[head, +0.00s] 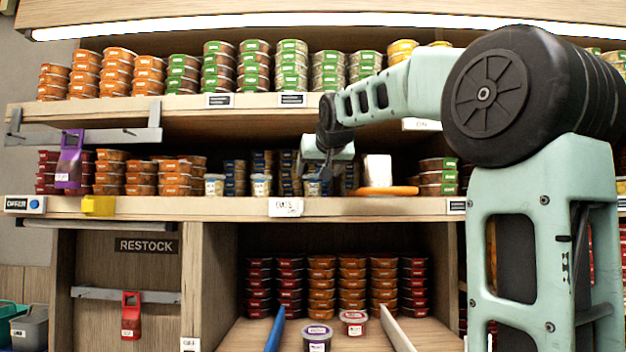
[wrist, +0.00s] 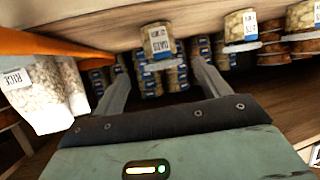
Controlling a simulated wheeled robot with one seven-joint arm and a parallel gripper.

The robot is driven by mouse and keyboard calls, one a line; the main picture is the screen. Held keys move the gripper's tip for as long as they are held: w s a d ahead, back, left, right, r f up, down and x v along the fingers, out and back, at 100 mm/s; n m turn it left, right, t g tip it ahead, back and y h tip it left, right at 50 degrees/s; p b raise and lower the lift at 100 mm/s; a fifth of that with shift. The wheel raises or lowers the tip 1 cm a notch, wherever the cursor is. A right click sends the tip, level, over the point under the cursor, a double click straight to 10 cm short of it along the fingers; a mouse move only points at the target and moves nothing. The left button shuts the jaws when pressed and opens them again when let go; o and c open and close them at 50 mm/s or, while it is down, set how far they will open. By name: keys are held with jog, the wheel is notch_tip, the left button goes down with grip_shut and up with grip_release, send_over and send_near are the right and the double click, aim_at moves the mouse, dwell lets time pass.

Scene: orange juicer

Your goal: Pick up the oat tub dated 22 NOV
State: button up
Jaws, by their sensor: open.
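Small pale tubs with white-and-blue labels stand near the front of the middle shelf. In the head view one is at the left (head: 214,185), one in the middle (head: 261,185), and one at my gripper (head: 325,168), partly covered (head: 313,188). The wrist view shows a tub labelled OATS (wrist: 157,42) ahead, between the lines of my open fingers (wrist: 158,62); I cannot tell whether they touch it. A second pale tub (wrist: 241,27) is to its right there. I cannot read the date on any tub.
A white RICE bag (wrist: 45,95) and an orange board (wrist: 50,44) lie close beside my gripper; the bag (head: 377,168) is right of it in the head view. The upper shelf (head: 190,104) hangs above.

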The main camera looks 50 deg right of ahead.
aim_at(312, 181)
jog(key=x, duration=0.2)
jog(key=shift+w+d+p, duration=0.15)
jog(key=shift+w+p, duration=0.05)
jog(key=shift+p, duration=0.15)
jog(key=p+x, duration=0.2)
jog(key=x, duration=0.1)
jog(key=p+x, duration=0.1)
jog(key=shift+w+d+r+p, duration=0.2)
jog(key=shift+w+p, duration=0.1)
jog(key=shift+w, duration=0.05)
jog(key=shift+w+d+f, duration=0.15)
jog(key=shift+w+f, duration=0.1)
jog(key=c, duration=1)
